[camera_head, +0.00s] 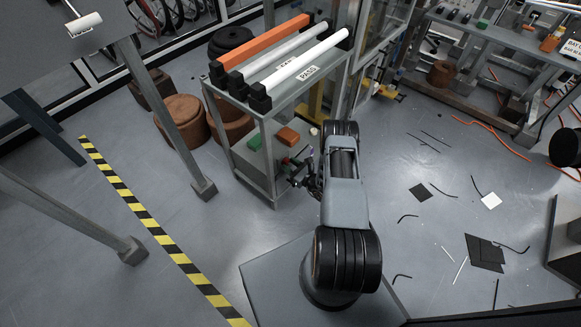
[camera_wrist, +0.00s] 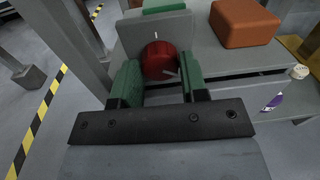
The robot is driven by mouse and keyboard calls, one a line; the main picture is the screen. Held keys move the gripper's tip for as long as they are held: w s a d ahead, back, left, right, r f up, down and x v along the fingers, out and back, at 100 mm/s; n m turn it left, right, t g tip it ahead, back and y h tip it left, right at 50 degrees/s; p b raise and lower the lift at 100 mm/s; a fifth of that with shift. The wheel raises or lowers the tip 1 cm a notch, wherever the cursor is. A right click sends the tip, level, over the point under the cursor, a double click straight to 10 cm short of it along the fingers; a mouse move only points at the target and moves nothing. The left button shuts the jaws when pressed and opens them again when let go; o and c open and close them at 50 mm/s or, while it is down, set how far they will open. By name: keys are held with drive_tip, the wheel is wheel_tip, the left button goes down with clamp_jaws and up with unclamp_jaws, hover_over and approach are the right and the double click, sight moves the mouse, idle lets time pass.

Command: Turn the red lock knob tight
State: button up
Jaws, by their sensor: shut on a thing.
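The red lock knob (camera_wrist: 159,58) shows in the wrist view in front of a grey upright plate (camera_wrist: 128,34). The finger tips partly cover the knob's sides. In the head view my gripper (camera_head: 308,180) is at the front right of the grey cart (camera_head: 240,113), at lower shelf height; the knob is hard to make out there.
An orange-brown block (camera_wrist: 246,24) lies on the shelf right of the knob, with a small purple-and-white item (camera_wrist: 272,102) near the shelf edge. Orange and white bars (camera_head: 307,56) lie on the cart top. A table leg (camera_head: 170,115) stands left; scraps litter the floor right.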

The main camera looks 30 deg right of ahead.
drive_tip(key=o, duration=0.9)
drive_tip(key=shift+o, duration=0.2)
drive_tip(key=shift+s, duration=0.1)
drive_tip(key=p+v, duration=0.2)
drive_tip(key=v, duration=1.1)
drive_tip(key=shift+s+d+p, duration=0.15)
drive_tip(key=shift+s+p, duration=0.15)
drive_tip(key=shift+p, duration=0.05)
